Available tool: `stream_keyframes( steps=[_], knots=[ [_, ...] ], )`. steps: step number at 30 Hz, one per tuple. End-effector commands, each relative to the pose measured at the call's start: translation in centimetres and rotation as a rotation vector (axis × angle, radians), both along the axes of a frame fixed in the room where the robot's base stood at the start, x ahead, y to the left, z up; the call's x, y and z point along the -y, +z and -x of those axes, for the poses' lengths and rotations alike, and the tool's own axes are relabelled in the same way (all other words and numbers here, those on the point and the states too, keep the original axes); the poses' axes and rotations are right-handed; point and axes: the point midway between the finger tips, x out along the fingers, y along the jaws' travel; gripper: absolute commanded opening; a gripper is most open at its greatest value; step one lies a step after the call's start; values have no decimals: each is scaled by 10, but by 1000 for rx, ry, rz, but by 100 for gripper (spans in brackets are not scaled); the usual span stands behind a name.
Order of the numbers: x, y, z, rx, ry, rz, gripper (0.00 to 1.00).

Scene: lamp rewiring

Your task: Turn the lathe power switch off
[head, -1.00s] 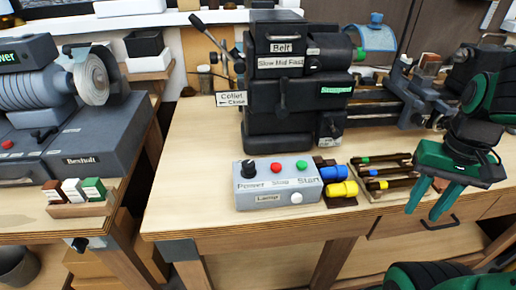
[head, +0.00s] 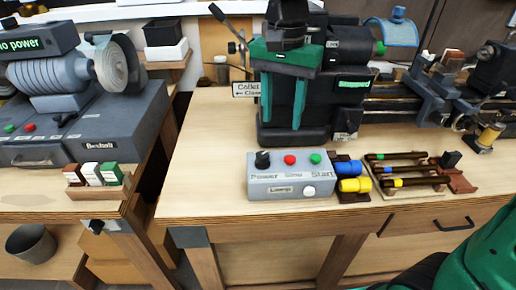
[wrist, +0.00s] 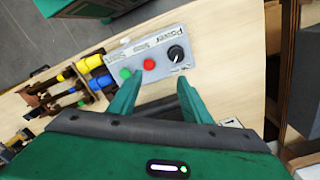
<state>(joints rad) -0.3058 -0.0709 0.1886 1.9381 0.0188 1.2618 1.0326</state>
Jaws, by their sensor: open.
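The lathe's grey control box (head: 292,178) stands near the front edge of the bench. On top it has a black knob labelled Power (head: 262,160), a red button (head: 290,160) labelled Stop, and a green button (head: 315,158) labelled Start. A white button sits on its front by the Lamp label. In the wrist view the knob (wrist: 176,53) and box (wrist: 150,58) lie beyond the fingertips. My gripper (head: 283,125) is open and empty, fingers pointing down above and behind the box, in front of the lathe (head: 345,105). It touches nothing that I can see.
A rack of dark tools (head: 405,172) lies farther right. A grinder (head: 75,85) and small card holder (head: 97,185) occupy the left bench. Bare bench lies left of the box.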

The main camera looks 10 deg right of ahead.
Motion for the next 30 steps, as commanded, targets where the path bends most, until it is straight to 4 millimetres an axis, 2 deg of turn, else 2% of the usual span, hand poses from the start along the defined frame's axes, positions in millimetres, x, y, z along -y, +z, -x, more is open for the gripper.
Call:
stream_keyframes(
  steps=[1, 3, 6, 11, 21, 30],
  knots=[
    [-19, 2, 0, -3, 6, -4, 44],
    [-35, 4, 2, -5, 4, -9, 44],
    [-45, 1, 3, -8, 0, -11, 44],
    [-45, -18, 3, -9, -1, -10, 44],
    [-44, -77, 4, -9, 0, -9, 44],
    [-44, -101, 3, -7, 0, -11, 44]
  ],
)
